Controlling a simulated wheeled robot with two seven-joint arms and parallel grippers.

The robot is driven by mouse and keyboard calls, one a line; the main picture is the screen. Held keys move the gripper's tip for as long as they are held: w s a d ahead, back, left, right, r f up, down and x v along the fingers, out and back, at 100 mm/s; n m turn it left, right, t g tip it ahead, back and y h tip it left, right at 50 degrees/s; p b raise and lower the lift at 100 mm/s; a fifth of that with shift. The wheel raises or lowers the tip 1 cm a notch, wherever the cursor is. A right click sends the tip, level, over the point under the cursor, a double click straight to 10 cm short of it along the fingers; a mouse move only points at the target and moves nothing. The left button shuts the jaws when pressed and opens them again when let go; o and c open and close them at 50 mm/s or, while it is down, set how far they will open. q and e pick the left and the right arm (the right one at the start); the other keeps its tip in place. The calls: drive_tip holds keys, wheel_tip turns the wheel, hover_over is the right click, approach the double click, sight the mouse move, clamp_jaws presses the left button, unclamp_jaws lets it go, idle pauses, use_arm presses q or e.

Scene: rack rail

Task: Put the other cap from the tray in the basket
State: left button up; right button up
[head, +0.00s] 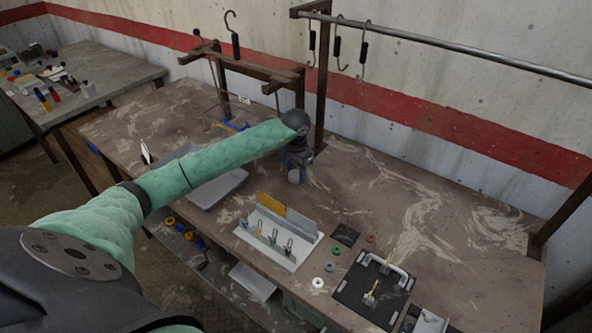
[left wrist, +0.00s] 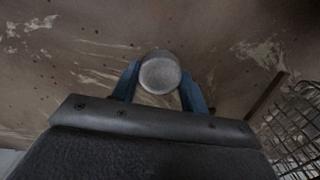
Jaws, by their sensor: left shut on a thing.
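My left gripper (head: 297,172) is above the worktable, just past the middle of the head view. In the left wrist view its two blue fingers (left wrist: 160,90) are shut on a round grey cap (left wrist: 160,73). The cap also shows as a pale spot below the gripper in the head view (head: 294,177). A grey tray (head: 222,189) lies on the table, partly hidden under my left arm; I see no cap on its visible part. A dark wire basket (left wrist: 298,118) shows at the right edge of the left wrist view. My right gripper is not in view.
A white holder with upright plates (head: 280,246) stands near the front edge. A black board with a handle (head: 372,290) and small rings lie to its right. A rail with hooks (head: 440,45) runs above the back.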

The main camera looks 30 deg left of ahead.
use_arm(q)
drive_tip(key=shift+f, duration=0.2)
drive_tip(key=shift+f, duration=0.15)
idle(0.3)
drive_tip(key=o, duration=1)
